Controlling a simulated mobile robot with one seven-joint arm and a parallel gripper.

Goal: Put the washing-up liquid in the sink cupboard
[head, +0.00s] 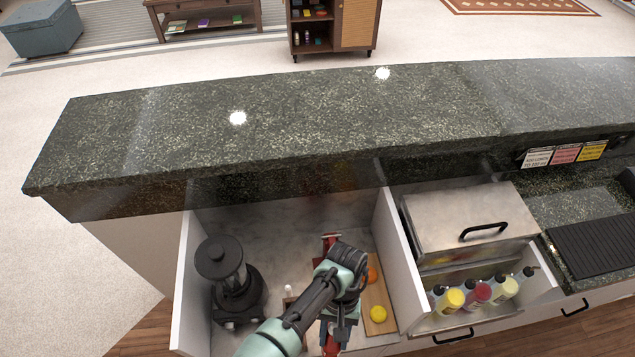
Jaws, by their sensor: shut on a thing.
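My gripper (337,305) is seen from above, low over the recessed counter between two white side walls. Its fingers are hidden beneath my wrist. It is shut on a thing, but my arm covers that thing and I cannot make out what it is. A small white top (288,290), perhaps of a bottle, shows just left of my arm; I cannot tell whether it is the washing-up liquid. Red parts show above and below my wrist; I cannot tell what they belong to. I cannot pick out the sink cupboard in this view.
A dark blender-like appliance (234,284) stands left of my arm. A wooden board (378,295) with a yellow fruit (378,314) and an orange one lies right. Further right are a rack of bottles (478,295) and a steel lidded box (465,220). A raised granite bar top (300,125) runs behind.

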